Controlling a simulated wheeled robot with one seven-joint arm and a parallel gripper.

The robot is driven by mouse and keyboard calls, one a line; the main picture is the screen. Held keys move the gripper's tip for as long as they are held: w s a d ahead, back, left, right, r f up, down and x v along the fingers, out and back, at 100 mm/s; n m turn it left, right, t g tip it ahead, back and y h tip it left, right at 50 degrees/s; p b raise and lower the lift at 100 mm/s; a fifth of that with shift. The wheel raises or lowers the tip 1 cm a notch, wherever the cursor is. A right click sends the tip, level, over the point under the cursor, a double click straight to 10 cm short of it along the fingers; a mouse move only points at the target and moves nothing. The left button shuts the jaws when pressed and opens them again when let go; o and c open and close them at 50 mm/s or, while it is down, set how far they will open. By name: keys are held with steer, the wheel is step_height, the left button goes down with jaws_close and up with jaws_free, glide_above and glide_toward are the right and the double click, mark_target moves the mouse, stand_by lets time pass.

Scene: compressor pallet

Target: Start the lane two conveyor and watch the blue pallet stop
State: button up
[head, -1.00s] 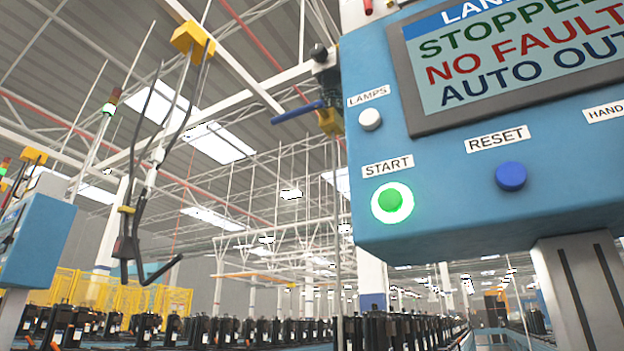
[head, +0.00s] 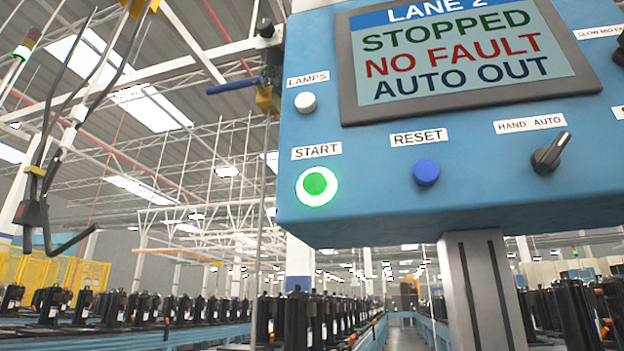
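The lane two control panel (head: 380,200) is a blue box on a grey post at the upper right of the head view. Its screen (head: 450,55) reads LANE 2, STOPPED, NO FAULT, AUTO OUT. The green START button (head: 316,185) has a bright lit ring at the panel's lower left. A blue RESET button (head: 426,172), a white LAMPS button (head: 306,102) and a black HAND AUTO knob (head: 551,153) sit near it. My gripper is not in view. I cannot make out a blue pallet.
Rows of black compressors stand on blue conveyors at left (head: 110,305) and right (head: 575,305). A narrow aisle (head: 402,330) runs between them. Dark cables with a hook (head: 50,205) hang at left. Yellow fencing (head: 70,272) stands behind.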

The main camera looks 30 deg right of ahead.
jaws_close()
stand_by(1.4)
